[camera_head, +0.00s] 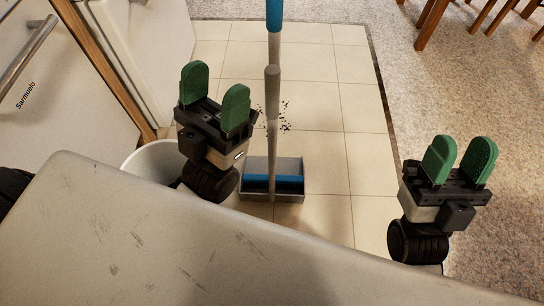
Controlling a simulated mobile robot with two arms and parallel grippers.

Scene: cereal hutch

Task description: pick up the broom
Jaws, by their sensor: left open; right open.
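The broom (274,18) shows as an upright pole with a blue upper section that runs out of the top of the picture. Below it, a grey long-handled dustpan (272,82) stands on the tiles, with its pan (296,195) at the bottom and a blue strip across it. The poles line up, so I cannot tell where the broom ends or whether the blue strip belongs to it. My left gripper (215,88) is open and empty, left of the poles and apart from them. My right gripper (460,158) is open and empty, well to the right.
A pale scuffed surface (210,245) fills the foreground. A white bin (150,160) stands partly behind my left gripper. White cabinets (60,90) are at the left. Dark crumbs (283,127) lie on the tiles. Wooden chair legs (432,22) stand on the carpet at upper right.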

